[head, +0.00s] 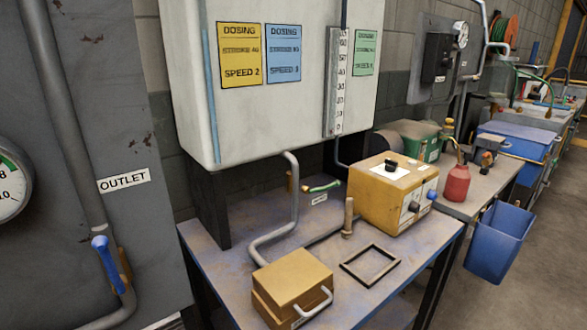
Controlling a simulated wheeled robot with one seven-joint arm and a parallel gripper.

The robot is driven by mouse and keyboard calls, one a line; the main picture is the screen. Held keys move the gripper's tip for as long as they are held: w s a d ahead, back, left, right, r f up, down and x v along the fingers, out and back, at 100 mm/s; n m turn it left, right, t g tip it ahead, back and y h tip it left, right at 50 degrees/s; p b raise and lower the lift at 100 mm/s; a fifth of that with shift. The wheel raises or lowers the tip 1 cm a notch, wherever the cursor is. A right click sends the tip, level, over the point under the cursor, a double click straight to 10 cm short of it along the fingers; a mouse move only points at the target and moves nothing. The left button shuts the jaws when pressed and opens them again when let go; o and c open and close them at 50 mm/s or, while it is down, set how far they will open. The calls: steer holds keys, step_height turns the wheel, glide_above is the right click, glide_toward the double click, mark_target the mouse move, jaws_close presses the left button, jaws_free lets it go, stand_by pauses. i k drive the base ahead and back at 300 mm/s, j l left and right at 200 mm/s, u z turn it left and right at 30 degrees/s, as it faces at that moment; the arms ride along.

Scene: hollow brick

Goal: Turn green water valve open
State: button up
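A valve with a green lever handle (323,187) sits at the back of the metal table (225,268), below the white dosing tank (260,125). Its lever lies roughly level, pointing right and slightly up. A small white label (319,199) is just below it; its text is too small to read. Whether the valve is open or closed I cannot tell. My gripper is not in view.
A blue-handled valve (107,265) is on the outlet pipe at left. A bent grey pipe (291,205), a brass box (292,283), a short upright post (348,218), a flat black frame (371,265) and a yellow pump box (393,196) occupy the table. A blue bin (500,242) hangs at right.

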mark_target(325, 188)
steer(key=i+l+u, duration=0.35)
steer(key=i+l, duration=0.15)
steer(key=l, duration=0.2)
steer(key=i+l+u, duration=0.2)
steer(key=i+l, duration=0.05)
steer(key=l, duration=0.1)
